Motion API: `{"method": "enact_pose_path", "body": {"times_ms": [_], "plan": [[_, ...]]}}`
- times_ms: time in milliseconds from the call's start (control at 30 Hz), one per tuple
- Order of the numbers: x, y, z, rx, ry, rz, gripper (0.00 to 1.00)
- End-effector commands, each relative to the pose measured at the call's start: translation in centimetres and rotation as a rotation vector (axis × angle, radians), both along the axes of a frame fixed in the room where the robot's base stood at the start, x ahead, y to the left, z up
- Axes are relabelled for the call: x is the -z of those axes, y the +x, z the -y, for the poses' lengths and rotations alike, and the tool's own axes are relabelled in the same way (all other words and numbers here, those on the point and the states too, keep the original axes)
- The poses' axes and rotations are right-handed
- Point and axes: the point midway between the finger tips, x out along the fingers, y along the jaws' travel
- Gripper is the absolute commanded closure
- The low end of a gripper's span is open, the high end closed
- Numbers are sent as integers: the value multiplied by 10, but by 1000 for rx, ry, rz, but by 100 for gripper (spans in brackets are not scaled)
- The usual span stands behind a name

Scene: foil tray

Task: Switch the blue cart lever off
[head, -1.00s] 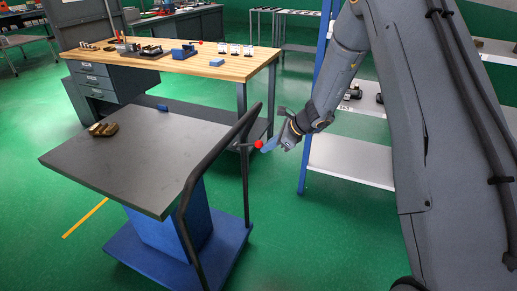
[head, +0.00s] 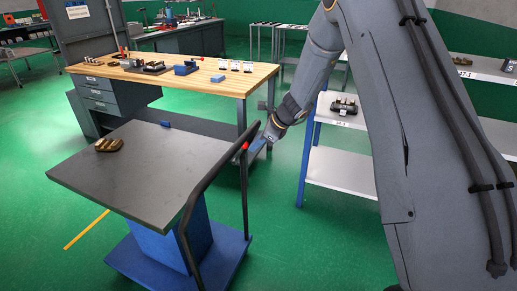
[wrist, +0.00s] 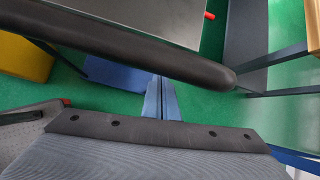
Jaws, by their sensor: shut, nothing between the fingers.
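The cart has a dark grey top (head: 140,180), a blue column and base (head: 175,250), and a black bent handle (head: 207,185) at its right side. The lever's red knob (head: 245,146) shows by the upper right end of the handle. My gripper (head: 256,147) is shut and empty, with blue fingers just right of the knob; I cannot tell whether they touch it. In the wrist view the shut fingers (wrist: 160,100) point at the black handle (wrist: 130,45), which crosses ahead of them.
A brown block with pegs (head: 109,145) sits on the cart top. A wooden workbench (head: 255,80) with tools stands behind the cart. A shelf with blue posts (head: 306,155) stands right of my gripper. Green floor (head: 285,235) is open in front of the shelf.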

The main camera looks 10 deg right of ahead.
Motion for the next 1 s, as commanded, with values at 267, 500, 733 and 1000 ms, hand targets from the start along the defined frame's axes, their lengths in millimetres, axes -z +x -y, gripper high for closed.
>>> {"method": "enact_pose_path", "body": {"times_ms": [267,500,733,1000], "plan": [[-3,2,-3,1,0,1,100],[-3,2,-3,0,0,0,100],[-7,0,0,1,0,2,100],[-38,-12,20,2,0,4,100]]}}
